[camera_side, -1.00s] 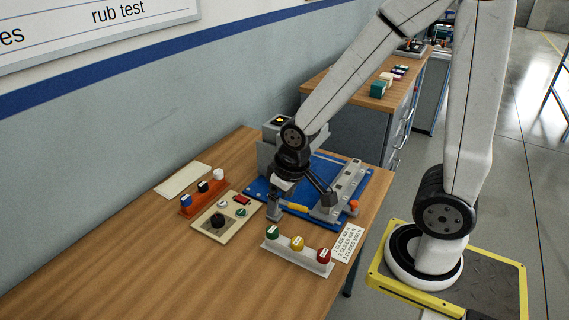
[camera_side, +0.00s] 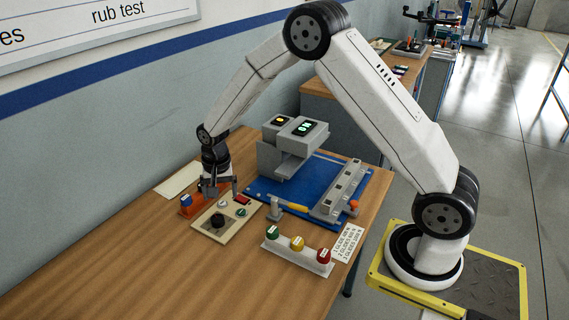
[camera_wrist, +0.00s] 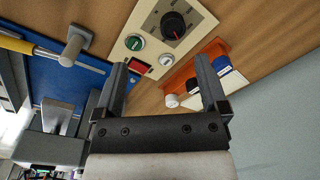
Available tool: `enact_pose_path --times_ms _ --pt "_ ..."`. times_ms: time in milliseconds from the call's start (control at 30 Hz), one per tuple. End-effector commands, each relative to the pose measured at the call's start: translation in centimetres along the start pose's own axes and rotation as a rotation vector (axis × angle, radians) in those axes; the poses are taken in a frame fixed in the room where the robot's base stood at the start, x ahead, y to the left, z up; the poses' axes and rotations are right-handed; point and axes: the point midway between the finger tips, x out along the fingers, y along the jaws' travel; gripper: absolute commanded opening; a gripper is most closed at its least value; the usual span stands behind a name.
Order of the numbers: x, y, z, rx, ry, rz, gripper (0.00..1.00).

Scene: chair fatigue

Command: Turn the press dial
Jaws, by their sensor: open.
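The press dial (camera_side: 218,220) is a black round knob on a beige control panel (camera_side: 228,230) on the wooden table. In the wrist view the dial (camera_wrist: 174,25) shows a red pointer mark, at the top beyond my fingertips. The panel also holds a green knob (camera_wrist: 134,42), a pale button (camera_wrist: 166,60) and a red display (camera_wrist: 139,66). My gripper (camera_side: 219,192) points down over the panel's back edge and the orange rack. In the wrist view my gripper (camera_wrist: 162,68) is open and empty, apart from the dial.
An orange rack (camera_side: 188,209) with coloured pieces stands behind the panel, close to my gripper. A grey press (camera_side: 285,150) with a green display and a blue mat (camera_side: 260,188) lie to the right. A white rack (camera_side: 290,260) with three coloured knobs stands in front. The table's left front is clear.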

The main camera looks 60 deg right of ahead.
Motion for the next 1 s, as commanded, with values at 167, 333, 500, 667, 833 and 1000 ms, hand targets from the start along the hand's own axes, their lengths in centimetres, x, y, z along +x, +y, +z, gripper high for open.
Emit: enact_pose_path --times_ms 167,333,500,667,833,1000 --pt "2.7 -1.3 -1.7 0.126 -0.020 0.023 0.93" --pt "4.0 -1.9 -2.5 0.195 -0.029 0.036 0.93" --pt "4.3 -2.1 -2.7 0.213 -0.030 0.038 0.93" --pt "4.4 -2.1 -2.6 0.212 -0.031 0.038 0.93" --pt "5.1 -2.0 -2.6 0.211 -0.031 0.038 0.93" --pt "6.7 -2.0 -2.5 0.211 -0.032 0.039 0.93"
